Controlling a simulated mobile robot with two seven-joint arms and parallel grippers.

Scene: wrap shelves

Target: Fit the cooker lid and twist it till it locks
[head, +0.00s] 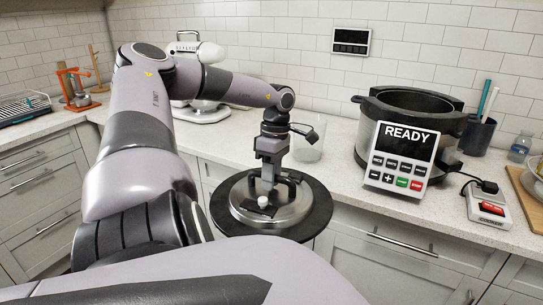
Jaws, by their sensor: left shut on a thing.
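The cooker (368,132) stands upright on the counter at the right. Its top is open, with no lid on it, and its front panel (406,146) reads READY. The cooker lid (293,210) is a round metal disc with a wide black rim, a dark handle and a small white knob. My left gripper (267,180) points down and is shut on the lid's handle. It holds the lid level in front of the counter edge, left of the cooker and apart from it. The fingertips are partly hidden at the handle. My right gripper is not in view.
A glass jar (308,147) stands on the counter behind the lid, left of the cooker. A white stand mixer (205,105) is behind my left arm. A utensil cup (477,137), a bottle (520,148) and a power box with a red switch (489,207) flank the cooker's right.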

